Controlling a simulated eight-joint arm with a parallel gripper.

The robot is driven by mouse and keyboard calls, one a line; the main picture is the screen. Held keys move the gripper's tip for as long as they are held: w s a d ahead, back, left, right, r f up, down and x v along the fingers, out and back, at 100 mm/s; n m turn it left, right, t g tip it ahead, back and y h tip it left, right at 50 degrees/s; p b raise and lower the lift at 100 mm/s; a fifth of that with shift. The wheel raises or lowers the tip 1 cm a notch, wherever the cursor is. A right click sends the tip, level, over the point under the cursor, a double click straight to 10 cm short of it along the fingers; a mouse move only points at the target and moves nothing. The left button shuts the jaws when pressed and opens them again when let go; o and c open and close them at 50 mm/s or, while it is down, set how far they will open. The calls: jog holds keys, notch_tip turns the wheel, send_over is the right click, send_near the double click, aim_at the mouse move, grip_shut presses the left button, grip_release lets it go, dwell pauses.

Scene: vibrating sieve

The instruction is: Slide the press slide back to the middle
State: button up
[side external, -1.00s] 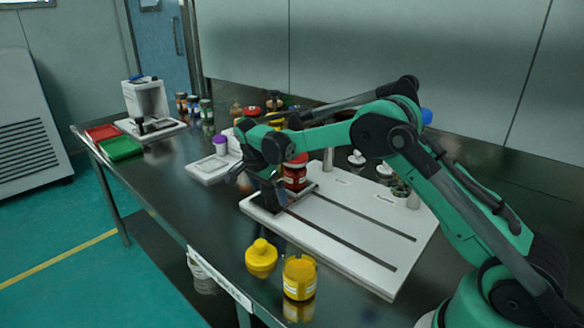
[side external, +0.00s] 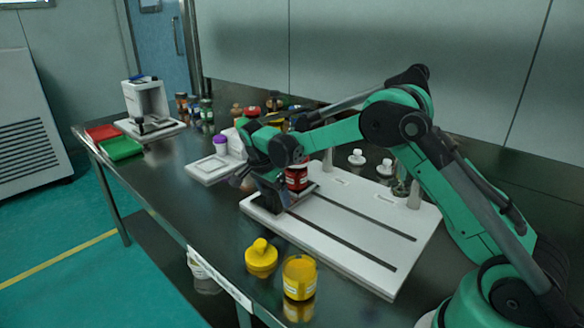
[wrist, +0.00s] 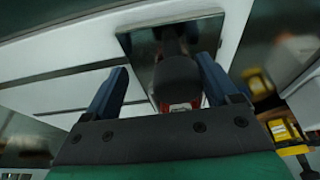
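The press base (side external: 350,255) is a white plate with two long dark slots. The press slide (side external: 313,188) is a small plate at the left end of these slots, bearing a red jar (side external: 297,178). In the wrist view the slide shows as a dark, shiny plate (wrist: 143,48) with a dark rounded handle (wrist: 178,75) standing on it. My gripper (wrist: 162,72) is open, with one blue finger on each side of the handle and gaps visible. In the side view my gripper (side external: 272,200) is low over the slide's left end and hides part of it.
Two yellow containers, one squat (side external: 261,258) and one jar (side external: 299,278), stand in front of the base. A white tray with a purple-capped bottle (side external: 220,145) lies to the left. White-capped bottles (side external: 357,158) stand behind. The slots right of the slide are clear.

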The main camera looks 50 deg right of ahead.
jog(key=shift+s, duration=5.85)
jog(key=shift+o, duration=0.3)
jog(key=o, duration=0.3)
jog(key=shift+o, duration=0.2)
jog(key=v, duration=0.9)
